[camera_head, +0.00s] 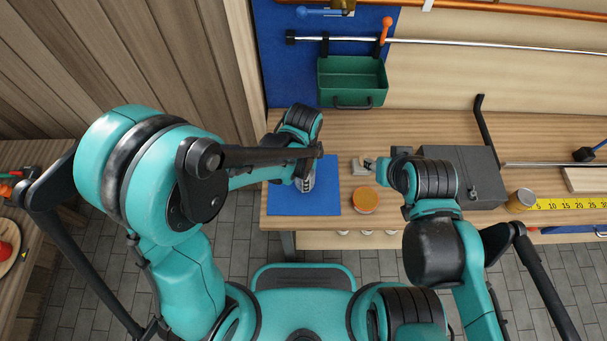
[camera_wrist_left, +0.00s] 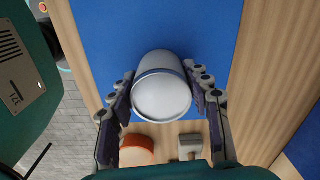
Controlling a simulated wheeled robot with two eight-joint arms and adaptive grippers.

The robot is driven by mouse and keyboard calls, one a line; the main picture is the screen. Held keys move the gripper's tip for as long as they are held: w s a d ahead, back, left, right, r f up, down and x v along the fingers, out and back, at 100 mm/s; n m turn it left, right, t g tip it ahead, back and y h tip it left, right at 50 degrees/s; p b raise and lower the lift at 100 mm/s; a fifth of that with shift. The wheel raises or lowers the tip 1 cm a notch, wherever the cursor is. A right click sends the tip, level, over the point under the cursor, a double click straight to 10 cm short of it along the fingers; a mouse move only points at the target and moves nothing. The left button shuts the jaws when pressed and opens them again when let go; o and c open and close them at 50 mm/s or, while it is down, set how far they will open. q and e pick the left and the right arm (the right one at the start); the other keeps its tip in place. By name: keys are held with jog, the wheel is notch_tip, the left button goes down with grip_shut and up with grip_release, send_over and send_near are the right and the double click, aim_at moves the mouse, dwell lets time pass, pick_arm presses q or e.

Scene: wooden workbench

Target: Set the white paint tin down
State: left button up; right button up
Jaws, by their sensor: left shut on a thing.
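The white paint tin (camera_wrist_left: 162,98) is between the two fingers of my left gripper (camera_wrist_left: 163,102) in the left wrist view, and the fingers are shut on its sides. Behind it in that view is the blue mat (camera_wrist_left: 200,22). In the head view my left gripper (camera_head: 305,181) is over the blue mat (camera_head: 331,200), largely hidden by my own arm. Only a pale sliver of the tin shows there. I cannot tell whether its base touches the mat. My right gripper (camera_head: 387,171) is by the grey toolbox, and its fingers are not clear.
An orange-topped tin (camera_head: 366,200) and a small grey block (camera_head: 364,164) stand right of the mat. A dark grey toolbox (camera_head: 470,178), another tin (camera_head: 521,200) and a yellow measuring tape (camera_head: 570,204) are farther right. A green bin (camera_head: 351,82) hangs behind.

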pick_arm(q)
jog(key=shift+f, duration=0.15)
jog(key=o, duration=1.3)
jog(key=shift+o, duration=0.2)
jog(key=shift+r, duration=0.25)
notch_tip(320, 180, up, 12)
jog(key=p, duration=0.4)
jog(key=s+a+r+n+t, duration=0.2)
jog(key=a+r+n+t, duration=0.1)
jog(key=a+n, duration=0.5)
jog(key=s+a+r+n+t, duration=0.3)
jog(key=a+r+n+t, duration=0.1)
jog(key=a+n, duration=0.4)
jog(key=shift+a+r, duration=0.55)
jog(key=shift+a, duration=0.3)
